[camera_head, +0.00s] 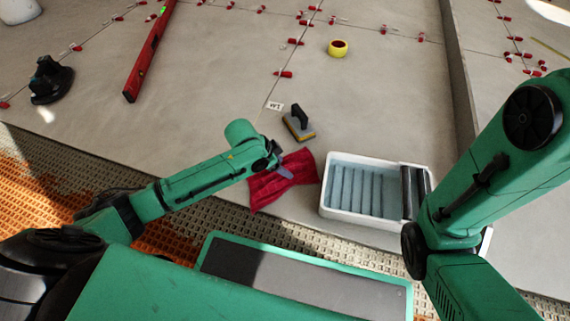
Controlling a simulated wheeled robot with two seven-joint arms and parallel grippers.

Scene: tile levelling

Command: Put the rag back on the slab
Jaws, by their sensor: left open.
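The red rag (303,167) lies crumpled at the front edge of the grey slab (210,130), left of the white tray. Its lower corner reaches the slab's edge; I cannot tell whether it hangs over. My left gripper (287,172) is over the middle of the rag, with its jaws open. The gripper covers part of the rag, and I cannot tell whether they touch. My right arm shows at the right, but its gripper is out of view.
A white wash tray (326,200) with rollers stands right of the rag. A black-handled float (299,123) lies behind it. A red level (150,50), black suction cup (50,80), yellow tape roll (337,48) and red clips lie farther off.

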